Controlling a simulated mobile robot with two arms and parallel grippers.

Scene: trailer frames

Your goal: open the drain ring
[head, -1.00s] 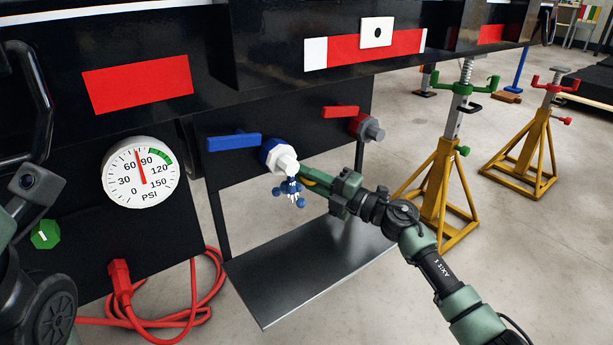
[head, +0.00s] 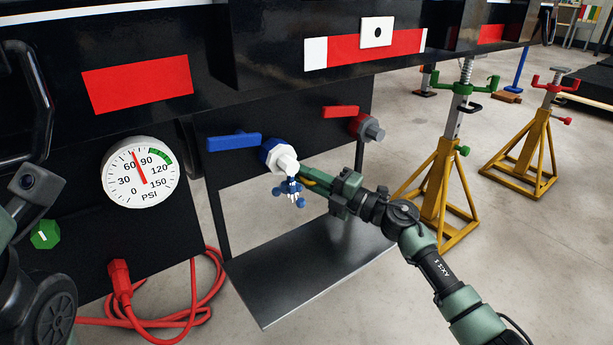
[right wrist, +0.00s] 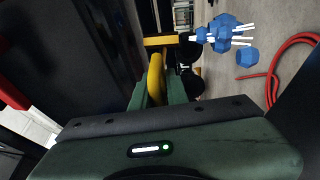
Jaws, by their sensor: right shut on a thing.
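The drain ring, a yellow ring (right wrist: 156,75), shows between the fingers of my right gripper in the right wrist view. In the head view my right gripper (head: 322,182) is just below and right of the white fitting (head: 284,158) under the blue handle (head: 234,141). It is shut on the ring, and its fingers hide part of it. Blue faceted lumps with white streaks (head: 291,190) show below the fitting; they also show beside the ring in the right wrist view (right wrist: 225,34). Parts of my left arm show at the left edge, but its gripper does not.
A pressure gauge (head: 141,172) reads between 60 and 90. A red handle (head: 340,112) sits right of the blue one. A metal shelf (head: 310,275) lies below. A red cable (head: 195,290) loops at lower left. Yellow stands (head: 440,190) are at right on open floor.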

